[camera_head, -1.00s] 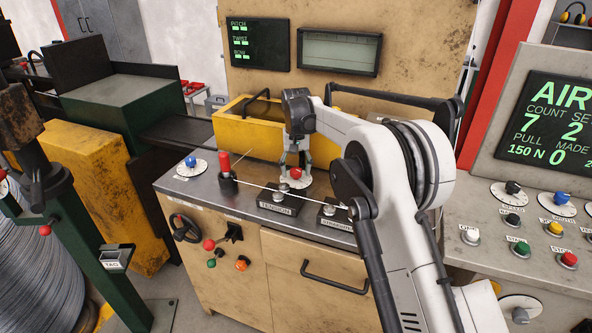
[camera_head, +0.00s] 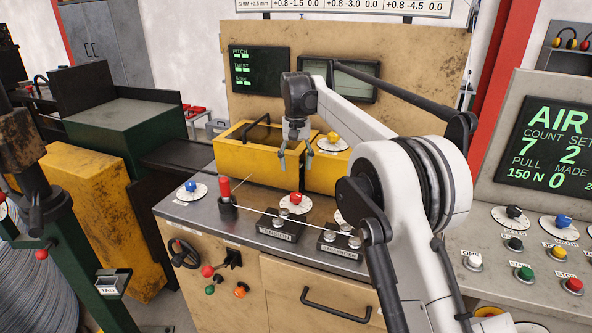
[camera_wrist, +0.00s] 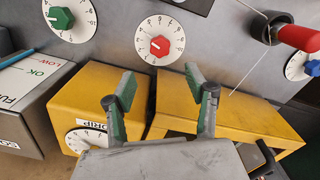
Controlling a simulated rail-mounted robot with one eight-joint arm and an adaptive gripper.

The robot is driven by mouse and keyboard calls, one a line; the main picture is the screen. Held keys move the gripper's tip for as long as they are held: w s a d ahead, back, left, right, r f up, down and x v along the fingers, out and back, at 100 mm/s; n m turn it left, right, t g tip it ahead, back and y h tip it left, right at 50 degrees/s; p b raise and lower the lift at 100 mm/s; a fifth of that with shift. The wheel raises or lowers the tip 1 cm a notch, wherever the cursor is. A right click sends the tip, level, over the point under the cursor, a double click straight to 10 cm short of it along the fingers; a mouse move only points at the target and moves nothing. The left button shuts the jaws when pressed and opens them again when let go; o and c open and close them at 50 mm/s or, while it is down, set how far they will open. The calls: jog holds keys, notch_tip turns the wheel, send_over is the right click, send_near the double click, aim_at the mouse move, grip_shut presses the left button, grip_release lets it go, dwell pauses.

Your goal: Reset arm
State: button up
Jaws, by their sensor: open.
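My gripper (camera_head: 296,158) is open and empty. In the head view it hangs above the back of the metal worktop (camera_head: 185,213), just behind and above the red-knob dial (camera_head: 293,203), in front of the yellow housing (camera_head: 232,160). In the wrist view its two green-padded fingertips (camera_wrist: 158,92) are spread wide with nothing between them. The red-knob dial also shows beyond the fingers in the wrist view (camera_wrist: 160,46), apart from them. My white arm comes in from the right and hides part of the worktop and a dial.
A red-handled post (camera_head: 225,191) with a thin wire stands left of the gripper. The tension block (camera_head: 280,228) and straightener block (camera_head: 340,243) sit at the worktop's front. A blue-knob dial (camera_head: 191,189) is at left. A control console (camera_head: 535,240) stands at right.

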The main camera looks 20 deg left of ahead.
dwell(0.4)
jog(key=s+d+r+m+t, duration=0.1)
jog(key=s+d+r, duration=0.1)
jog(key=d+r, duration=0.5)
jog(key=s+d+r+t, duration=0.1)
jog(key=d+r, duration=0.3)
jog(key=d, duration=0.4)
jog(key=s+d+r+m+t+y, duration=0.1)
jog(key=s+d+r, duration=0.1)
jog(key=s+d, duration=0.4)
jog(key=s+d+r, duration=0.3)
jog(key=d, duration=0.4)
jog(key=s+d+f+m+t, duration=0.1)
jog(key=s+d+f, duration=0.3)
jog(key=s, duration=0.5)
jog(key=s+d+f+m+t, duration=0.1)
jog(key=s+d+f, duration=0.3)
jog(key=s+d, duration=0.5)
jog(key=s+d+f+m+t+h, duration=0.1)
jog(key=s+d+f, duration=0.3)
jog(key=s, duration=0.6)
jog(key=shift+s+d+f+t, duration=0.35)
jog(key=shift+d+t, duration=0.25)
jog(key=shift+d, duration=0.65)
jog(key=shift+w+r, duration=0.1)
